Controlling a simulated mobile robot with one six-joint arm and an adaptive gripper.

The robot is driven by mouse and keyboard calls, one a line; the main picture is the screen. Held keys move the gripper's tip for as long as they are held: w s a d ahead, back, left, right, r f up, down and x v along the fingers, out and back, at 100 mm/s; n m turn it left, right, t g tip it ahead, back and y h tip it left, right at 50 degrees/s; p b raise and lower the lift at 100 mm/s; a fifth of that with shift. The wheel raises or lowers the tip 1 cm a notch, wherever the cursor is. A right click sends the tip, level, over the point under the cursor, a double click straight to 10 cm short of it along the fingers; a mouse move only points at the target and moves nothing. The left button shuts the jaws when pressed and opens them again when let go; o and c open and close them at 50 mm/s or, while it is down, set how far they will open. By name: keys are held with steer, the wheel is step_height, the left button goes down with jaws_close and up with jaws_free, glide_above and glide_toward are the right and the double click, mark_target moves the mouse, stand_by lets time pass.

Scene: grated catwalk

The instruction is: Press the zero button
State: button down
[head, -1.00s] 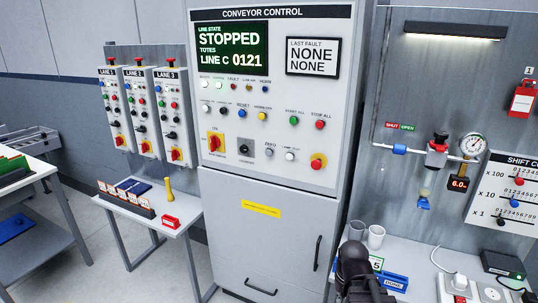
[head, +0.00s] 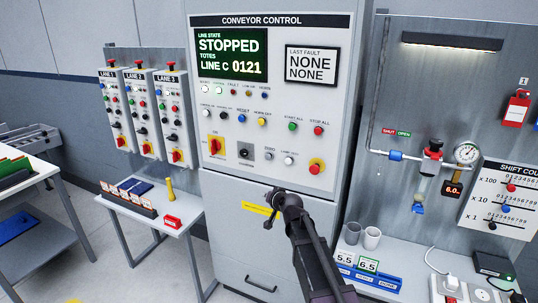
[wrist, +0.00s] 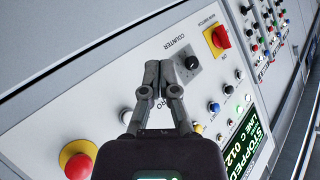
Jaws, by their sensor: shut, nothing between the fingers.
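The zero button (head: 268,157) is a small grey button in the lower row of the conveyor control panel (head: 345,120), between the counter switch (head: 245,152) and the white lamp test button (head: 289,160). In the head view my gripper (head: 272,208) is below this row, in front of the cabinet. In the wrist view my gripper (wrist: 160,68) is shut and empty, its fingers pointing at the panel near the counter switch (wrist: 192,62). The fingers hide the zero button there; part of its label shows beside them. I cannot tell the gap to the panel.
A red mushroom button (head: 317,166) is at the right of the row, and a red-yellow switch (head: 216,146) is at its left. A small table (head: 150,208) stands left. A bench with two cups (head: 372,238) and a blue tray (head: 368,278) is right.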

mark_target(266, 157)
steer(key=w+a+r+m+t+p, duration=0.1)
steer(key=w+a+r+m+t, duration=0.1)
steer(key=w+a+r, duration=0.3)
steer(key=shift+w+r+t, duration=0.35)
steer(key=shift+r+t, duration=0.35)
steer(key=shift+r, duration=0.2)
steer(key=shift+w, duration=0.1)
steer(key=shift+w+d, duration=0.5)
steer(key=shift+w, duration=0.85)
steer(key=shift+w+d, duration=0.5)
steer(key=shift+w, duration=0.85)
steer(key=shift+w+d, duration=0.5)
steer(key=shift+w, duration=0.85)
steer(key=shift+w, duration=0.1)
steer(key=shift+w+d, duration=0.1)
steer(key=shift+w, duration=0.25)
steer(key=shift+w+d, duration=0.35)
steer(key=shift+w, duration=0.5)
steer(key=shift+s, duration=0.2)
steer(key=shift+s+a, duration=0.2)
steer(key=shift+s, duration=0.3)
steer(key=shift+s+a, duration=0.2)
steer(key=shift+s, duration=0.25)
